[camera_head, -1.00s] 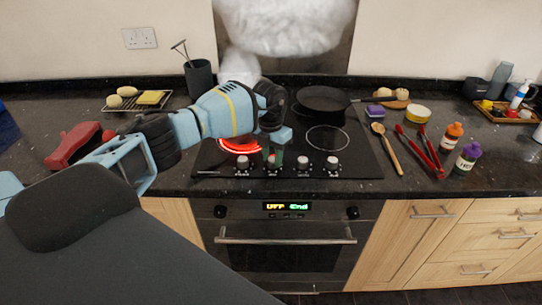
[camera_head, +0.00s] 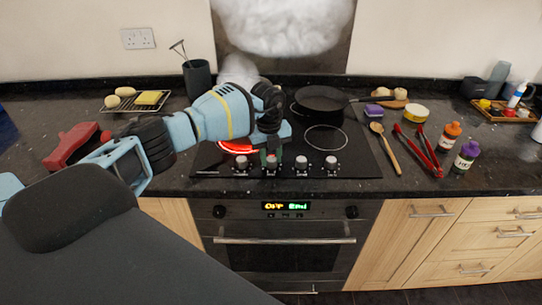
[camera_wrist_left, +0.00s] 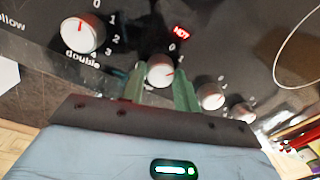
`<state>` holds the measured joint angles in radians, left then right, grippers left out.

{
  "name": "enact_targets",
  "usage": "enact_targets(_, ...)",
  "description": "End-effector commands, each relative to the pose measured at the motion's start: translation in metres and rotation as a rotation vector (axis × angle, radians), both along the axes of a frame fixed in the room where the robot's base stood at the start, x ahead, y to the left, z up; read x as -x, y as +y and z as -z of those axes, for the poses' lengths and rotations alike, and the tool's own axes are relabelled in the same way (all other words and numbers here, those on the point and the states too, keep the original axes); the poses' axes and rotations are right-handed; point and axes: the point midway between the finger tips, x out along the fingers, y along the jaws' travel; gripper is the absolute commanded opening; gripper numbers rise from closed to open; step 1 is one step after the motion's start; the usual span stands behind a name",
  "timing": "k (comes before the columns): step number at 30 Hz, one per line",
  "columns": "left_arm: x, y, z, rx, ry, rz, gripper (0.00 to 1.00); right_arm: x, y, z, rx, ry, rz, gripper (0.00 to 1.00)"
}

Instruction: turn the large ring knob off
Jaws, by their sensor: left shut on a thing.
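The black hob (camera_head: 355,160) has a front row of knobs. My left gripper (camera_head: 271,156) is over the second knob from the left (camera_head: 271,169). In the left wrist view its green fingers (camera_wrist_left: 158,88) are shut on this knob (camera_wrist_left: 160,70), one on each side. The knob's exact setting is hard to read. The leftmost knob (camera_head: 241,162), marked "double" in the left wrist view (camera_wrist_left: 83,36), stands free to the left. A ring (camera_head: 236,147) glows red at the hob's left, partly hidden by my arm. A red HOT sign (camera_wrist_left: 181,33) is lit. My right gripper is out of view.
Two more knobs (camera_head: 302,162) stand close to the right. A black pan (camera_head: 322,98) sits on the back of the hob. A wooden spoon (camera_head: 386,148), red tongs (camera_head: 420,150) and bottles (camera_head: 466,157) lie or stand right of it. The oven handle (camera_head: 285,240) runs below.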

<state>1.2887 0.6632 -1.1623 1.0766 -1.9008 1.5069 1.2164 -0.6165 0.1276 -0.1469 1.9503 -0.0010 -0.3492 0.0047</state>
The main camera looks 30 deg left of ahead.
Motion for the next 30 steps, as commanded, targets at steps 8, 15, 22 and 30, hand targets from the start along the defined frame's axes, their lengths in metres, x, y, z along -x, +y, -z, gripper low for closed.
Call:
enact_targets(8, 0.0003, -0.0010, 0.0006, 0.000, 0.001, -0.257, 0.09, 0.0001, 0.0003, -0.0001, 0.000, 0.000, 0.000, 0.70)
enact_targets(15, 0.0000, -0.0013, 0.0003, -0.001, 0.001, -0.457, 0.09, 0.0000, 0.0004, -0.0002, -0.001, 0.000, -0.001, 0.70)
enact_targets(22, -0.0001, -0.0016, 0.0002, 0.000, 0.001, -0.590, 0.09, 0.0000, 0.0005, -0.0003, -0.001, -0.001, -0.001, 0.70)
enact_targets(30, -0.0002, -0.0018, 0.0003, -0.001, 0.001, -0.668, 0.09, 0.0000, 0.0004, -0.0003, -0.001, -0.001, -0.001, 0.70)
